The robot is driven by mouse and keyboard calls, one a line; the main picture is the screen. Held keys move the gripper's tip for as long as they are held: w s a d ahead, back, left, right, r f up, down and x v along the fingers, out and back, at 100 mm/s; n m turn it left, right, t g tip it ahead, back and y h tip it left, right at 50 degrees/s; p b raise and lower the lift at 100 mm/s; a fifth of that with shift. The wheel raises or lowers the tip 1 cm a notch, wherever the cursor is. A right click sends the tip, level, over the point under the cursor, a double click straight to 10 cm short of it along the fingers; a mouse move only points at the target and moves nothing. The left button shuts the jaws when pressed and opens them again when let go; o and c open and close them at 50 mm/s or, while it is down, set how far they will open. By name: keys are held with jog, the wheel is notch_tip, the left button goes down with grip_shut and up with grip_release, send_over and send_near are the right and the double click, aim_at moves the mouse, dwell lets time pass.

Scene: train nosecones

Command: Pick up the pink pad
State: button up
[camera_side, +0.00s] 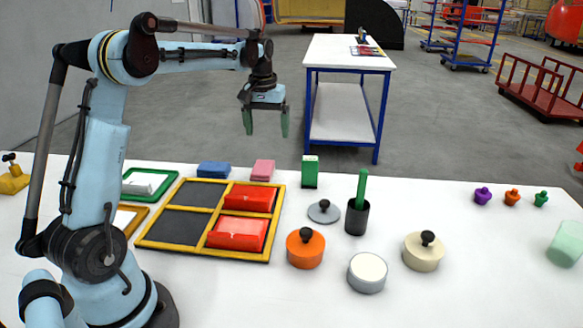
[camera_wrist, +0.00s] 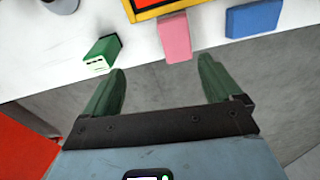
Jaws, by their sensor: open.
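The pink pad (camera_side: 263,170) is a small block lying on the white table near its far edge, just behind the yellow-framed tray. In the wrist view the pink pad (camera_wrist: 174,38) shows at the top centre, ahead of and roughly between the fingertips. My gripper (camera_side: 265,122) is raised above and beyond the table's far edge, with its green fingers pointing down. In the wrist view my gripper (camera_wrist: 162,80) has its fingers wide apart with nothing between them. It does not touch the pad.
A blue pad (camera_side: 213,169) lies left of the pink one, and a green box (camera_side: 310,172) stands to its right. The yellow-framed tray (camera_side: 152,245) holds red pieces in its right compartments. Orange, white and cream pots (camera_side: 305,250) stand at the front right.

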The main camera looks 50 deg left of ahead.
aim_at(262, 167)
jog(key=shift+n+g, duration=0.4)
jog(key=shift+n, duration=0.2)
jog(key=a+f, duration=0.1)
jog(key=f, duration=0.4)
jog(key=a+f, duration=0.1)
jog(key=f, duration=0.3)
jog(key=a+f, duration=0.2)
jog(key=f, duration=0.3)
jog(key=shift+w+f, duration=0.15)
jog(key=shift+f, duration=0.15)
jog(key=c, duration=1.1)
jog(key=shift+c, duration=0.3)
jog(key=shift+r, duration=0.15)
